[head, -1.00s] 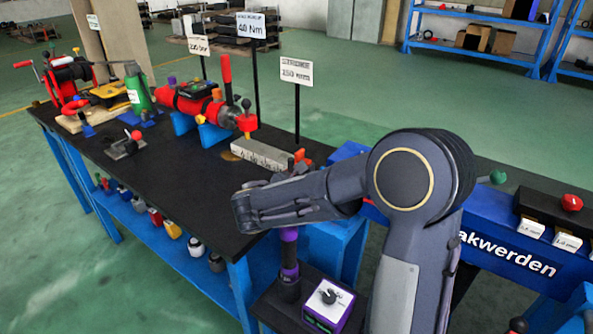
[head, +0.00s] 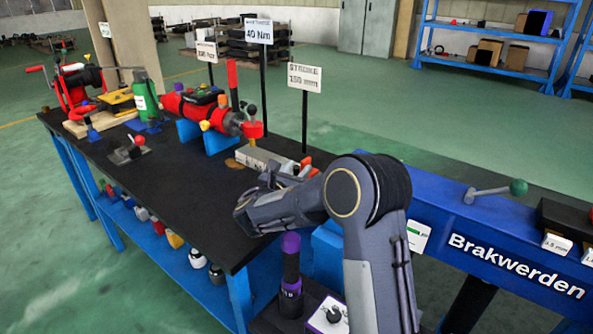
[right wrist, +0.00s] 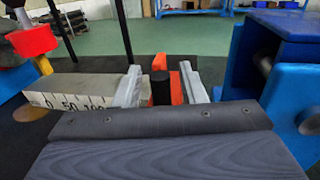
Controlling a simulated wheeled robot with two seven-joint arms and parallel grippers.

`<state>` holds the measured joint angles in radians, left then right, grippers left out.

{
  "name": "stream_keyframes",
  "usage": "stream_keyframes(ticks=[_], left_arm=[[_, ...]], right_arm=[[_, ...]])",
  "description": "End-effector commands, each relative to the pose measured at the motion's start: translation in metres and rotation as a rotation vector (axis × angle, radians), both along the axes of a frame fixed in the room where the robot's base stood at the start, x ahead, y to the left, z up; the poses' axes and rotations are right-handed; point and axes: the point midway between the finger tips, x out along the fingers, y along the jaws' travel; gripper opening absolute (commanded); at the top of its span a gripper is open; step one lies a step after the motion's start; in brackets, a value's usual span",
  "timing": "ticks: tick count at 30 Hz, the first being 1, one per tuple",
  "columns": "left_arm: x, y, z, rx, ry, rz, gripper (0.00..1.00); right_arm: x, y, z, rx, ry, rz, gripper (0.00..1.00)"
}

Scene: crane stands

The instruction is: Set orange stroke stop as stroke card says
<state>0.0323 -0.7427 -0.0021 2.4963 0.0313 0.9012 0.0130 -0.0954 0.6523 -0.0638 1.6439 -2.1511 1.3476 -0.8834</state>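The stroke card (head: 304,76) reads "STROKE 150 mm" on a black post at the table's back edge. The orange stroke stop (head: 306,162) is at the right end of the grey scale block (head: 257,158). In the right wrist view the scale block (right wrist: 75,88) shows marks 0, 50 and 100; its farther marks are hidden. There the orange stop (right wrist: 188,82) with a black knob (right wrist: 160,88) stands between the fingers of my right gripper (right wrist: 162,86). The gripper is open, its fingers apart on either side; contact cannot be told. My left gripper is not in view.
The red cylinder (head: 205,113) lies on blue supports left of the scale. A red winch (head: 78,85) and a green bottle jack (head: 146,102) stand farther left. A blue beam (head: 470,235) marked "Brakwerden" is at right. The table's near middle is clear.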

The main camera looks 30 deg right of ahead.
Motion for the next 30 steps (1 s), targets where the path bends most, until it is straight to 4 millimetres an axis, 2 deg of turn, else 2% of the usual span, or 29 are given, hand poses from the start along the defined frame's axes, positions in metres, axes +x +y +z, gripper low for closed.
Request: stream_keyframes(ticks=[7,15,16,23,30], left_arm=[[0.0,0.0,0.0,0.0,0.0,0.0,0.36],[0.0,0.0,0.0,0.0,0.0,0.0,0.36],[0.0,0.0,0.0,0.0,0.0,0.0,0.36],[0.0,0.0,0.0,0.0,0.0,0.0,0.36],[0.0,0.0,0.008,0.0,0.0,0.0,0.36]], right_arm=[[0.001,-0.001,0.0,0.0,0.0,0.0,0.37],[0.0,-0.001,0.0,0.001,-0.001,0.0,0.02],[0.0,-0.001,0.0,0.001,-0.001,0.0,0.0],[0.001,0.0,0.0,0.001,-0.001,0.0,0.0],[0.03,0.013,0.002,-0.001,-0.002,0.002,0.0]])
